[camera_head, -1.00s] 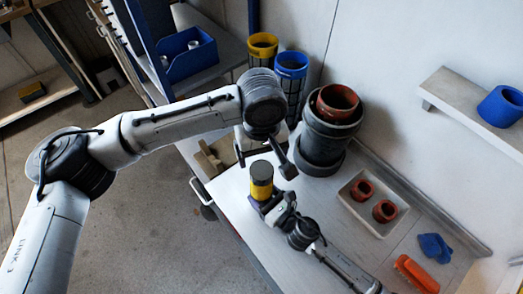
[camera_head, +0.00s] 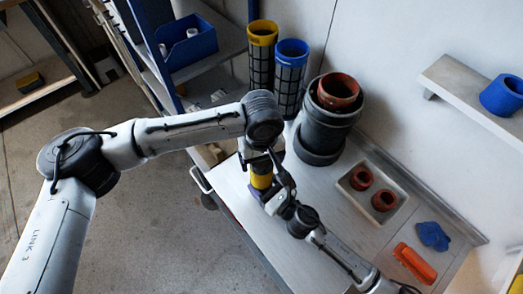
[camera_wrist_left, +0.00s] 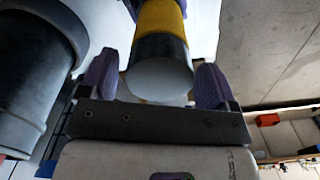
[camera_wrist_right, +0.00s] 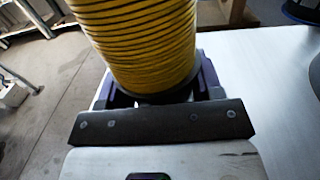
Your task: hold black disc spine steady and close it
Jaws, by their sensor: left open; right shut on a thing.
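A short yellow ribbed cylinder with black ends, which I take to be the black disc spine (camera_head: 261,178), stands upright over the bench. My right gripper (camera_head: 268,196) is shut on its lower black end. The yellow ribs (camera_wrist_right: 140,40) fill the top of the right wrist view, just above the right fingers. My left gripper (camera_head: 260,160) is above it, pointing down and open. In the left wrist view the round top of the black cap (camera_wrist_left: 158,78) sits between the two purple left fingers, with small gaps showing. The left gripper hides most of the cap in the head view.
A large dark housing with a red-brown ring (camera_head: 338,92) stands close behind. Yellow (camera_head: 262,60) and blue (camera_head: 291,75) mesh cylinders are beside it. A tray (camera_head: 391,214) with two red-brown rings, a blue cloth (camera_head: 432,236) and an orange brush (camera_head: 415,264) lie to the right.

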